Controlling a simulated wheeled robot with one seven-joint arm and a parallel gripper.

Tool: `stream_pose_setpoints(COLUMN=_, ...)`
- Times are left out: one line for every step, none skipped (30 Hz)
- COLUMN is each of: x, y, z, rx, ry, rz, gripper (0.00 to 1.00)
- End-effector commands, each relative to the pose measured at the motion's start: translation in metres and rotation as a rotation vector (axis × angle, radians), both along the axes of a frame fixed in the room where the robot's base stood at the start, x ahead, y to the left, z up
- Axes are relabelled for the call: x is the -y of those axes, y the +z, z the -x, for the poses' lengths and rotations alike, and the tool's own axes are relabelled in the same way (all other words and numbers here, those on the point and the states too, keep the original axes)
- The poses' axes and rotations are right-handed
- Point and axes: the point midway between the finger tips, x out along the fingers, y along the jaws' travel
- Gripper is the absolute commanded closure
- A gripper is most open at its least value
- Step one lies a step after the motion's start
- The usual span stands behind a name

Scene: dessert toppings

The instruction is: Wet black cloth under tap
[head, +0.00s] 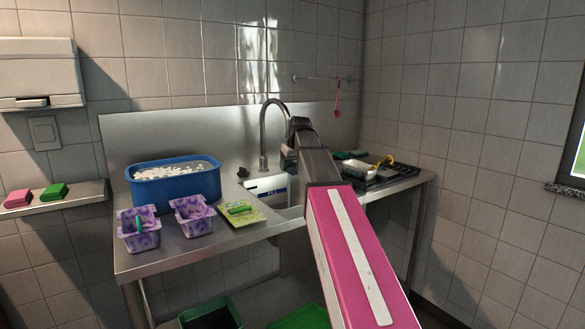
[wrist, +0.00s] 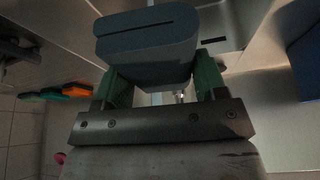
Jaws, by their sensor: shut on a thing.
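My gripper (wrist: 162,80) has green fingers closed on both sides of the black cloth (wrist: 150,52), a thick, dark grey folded pad with a slit along its edge in the wrist view. In the head view my arm reaches over the counter, and my gripper (head: 287,160) is by the right side of the sink (head: 268,184). The curved metal tap (head: 271,112) stands behind the sink, just left of my gripper. The cloth cannot be made out in the head view. I cannot tell whether water runs.
A blue tub (head: 172,185) with white pieces, purple patterned cups (head: 138,229) and a green packet (head: 240,211) stand left of the sink. A pink ladle (head: 337,108) hangs behind.

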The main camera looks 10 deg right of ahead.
Motion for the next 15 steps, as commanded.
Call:
stream_pose_setpoints(x=-0.001, y=0.0, z=0.005, rx=0.0, ry=0.0, rz=0.0, gripper=0.54)
stream_pose_setpoints(x=-0.002, y=0.0, z=0.007, rx=0.0, ry=0.0, rz=0.0, gripper=0.54)
stream_pose_setpoints(x=-0.003, y=0.0, z=0.01, rx=0.0, ry=0.0, rz=0.0, gripper=0.54)
stream_pose_setpoints(x=-0.003, y=0.0, z=0.012, rx=0.0, ry=0.0, rz=0.0, gripper=0.54)
stream_pose_setpoints(x=-0.004, y=0.0, z=0.014, rx=0.0, ry=0.0, rz=0.0, gripper=0.54)
stream_pose_setpoints(x=-0.005, y=0.0, z=0.016, rx=0.0, ry=0.0, rz=0.0, gripper=0.54)
stream_pose_setpoints(x=-0.005, y=0.0, z=0.018, rx=0.0, ry=0.0, rz=0.0, gripper=0.54)
stream_pose_setpoints(x=-0.006, y=0.0, z=0.02, rx=0.0, ry=0.0, rz=0.0, gripper=0.54)
stream_pose_setpoints(x=-0.007, y=0.0, z=0.023, rx=0.0, ry=0.0, rz=0.0, gripper=0.54)
stream_pose_setpoints(x=-0.007, y=0.0, z=0.025, rx=0.0, ry=0.0, rz=0.0, gripper=0.54)
stream_pose_setpoints(x=-0.008, y=0.0, z=0.027, rx=0.0, ry=0.0, rz=0.0, gripper=0.54)
stream_pose_setpoints(x=-0.009, y=0.0, z=0.029, rx=0.0, ry=0.0, rz=0.0, gripper=0.54)
stream_pose_setpoints(x=-0.009, y=0.0, z=0.031, rx=0.0, ry=0.0, rz=0.0, gripper=0.54)
stream_pose_setpoints(x=-0.01, y=0.0, z=0.033, rx=0.0, ry=0.0, rz=0.0, gripper=0.54)
stream_pose_setpoints(x=-0.011, y=0.0, z=0.036, rx=0.0, ry=0.0, rz=0.0, gripper=0.54)
